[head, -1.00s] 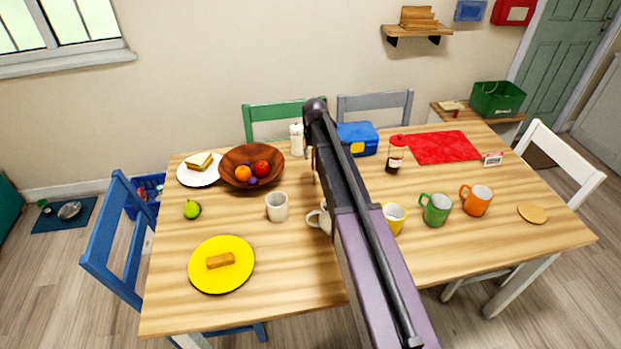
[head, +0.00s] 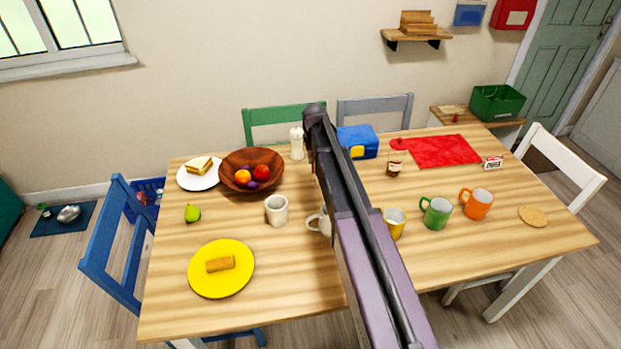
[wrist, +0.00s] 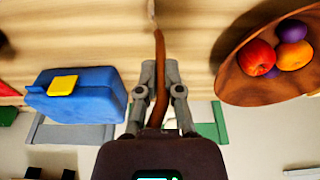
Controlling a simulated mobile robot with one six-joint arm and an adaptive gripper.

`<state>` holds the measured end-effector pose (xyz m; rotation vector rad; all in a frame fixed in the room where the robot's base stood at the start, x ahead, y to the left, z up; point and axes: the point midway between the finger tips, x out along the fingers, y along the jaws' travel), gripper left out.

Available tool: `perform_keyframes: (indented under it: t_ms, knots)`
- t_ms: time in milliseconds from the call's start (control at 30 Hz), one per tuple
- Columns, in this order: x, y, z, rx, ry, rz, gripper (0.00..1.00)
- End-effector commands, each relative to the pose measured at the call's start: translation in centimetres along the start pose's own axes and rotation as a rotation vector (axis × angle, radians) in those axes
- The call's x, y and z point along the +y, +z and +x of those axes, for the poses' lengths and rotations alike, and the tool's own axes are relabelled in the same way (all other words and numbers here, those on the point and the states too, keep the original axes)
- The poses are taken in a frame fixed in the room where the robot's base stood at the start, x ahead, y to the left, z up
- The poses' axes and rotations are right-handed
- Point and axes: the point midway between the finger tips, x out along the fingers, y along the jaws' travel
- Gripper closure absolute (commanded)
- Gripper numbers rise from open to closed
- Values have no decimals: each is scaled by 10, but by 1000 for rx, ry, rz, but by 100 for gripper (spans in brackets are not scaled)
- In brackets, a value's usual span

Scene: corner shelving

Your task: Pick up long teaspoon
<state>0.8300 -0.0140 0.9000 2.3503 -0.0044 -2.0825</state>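The long teaspoon (wrist: 158,45) shows in the wrist view as a thin, slightly curved brown handle with a pale part at the top edge of the picture. It runs between the two grey fingers of my gripper (wrist: 160,68) and back towards the palm. The fingers are close together, one on each side of the handle, with no clear gap. The far end of the spoon is cut off by the frame.
The table's front left is clear beside the yellow plate (head: 205,287).

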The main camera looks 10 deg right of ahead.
Motion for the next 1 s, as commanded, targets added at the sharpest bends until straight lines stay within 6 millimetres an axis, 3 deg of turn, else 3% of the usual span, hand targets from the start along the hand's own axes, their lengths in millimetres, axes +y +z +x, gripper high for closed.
perform_keyframes:
  t_ms: [567,1000]
  knots:
    - [0,-1,-7,0,0,0,100]
    - [0,-4,-42,0,-3,0,100]
